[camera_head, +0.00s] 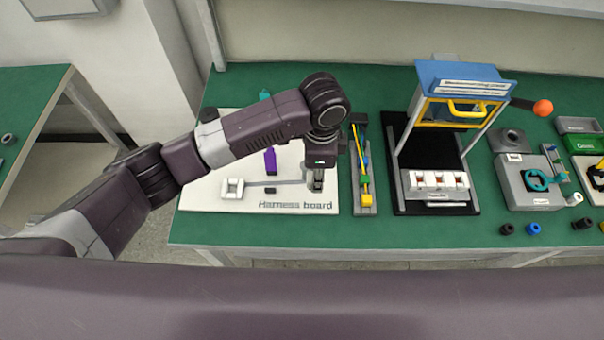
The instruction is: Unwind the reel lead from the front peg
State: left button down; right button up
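The white harness board (215,203) lies on the green bench, with "Harness board" printed near its front edge. A white square frame-like part (232,188) sits at its left. A thin grey strip (270,183) runs from that part toward my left gripper; I cannot tell whether it is the reel lead. A small dark piece (271,190) is just in front of the strip. My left gripper (316,187) points down over the board's right part; its fingers are too small to judge. I cannot make out the front peg or any winding. My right gripper is not in view.
A purple block (270,161) stands on the board behind the strip. Right of the board are a narrow tray with yellow pieces (366,200), a blue-topped press (460,75) with a yellow handle, and a grey fixture (530,180). Small rings lie near the bench's front right edge.

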pick_arm(q)
jog(key=shift+d, duration=0.55)
jog(key=w+d+b, duration=0.2)
jog(key=w+d, duration=0.2)
jog(key=w, duration=0.1)
jog(key=shift+d, duration=0.2)
jog(key=shift+w, duration=0.1)
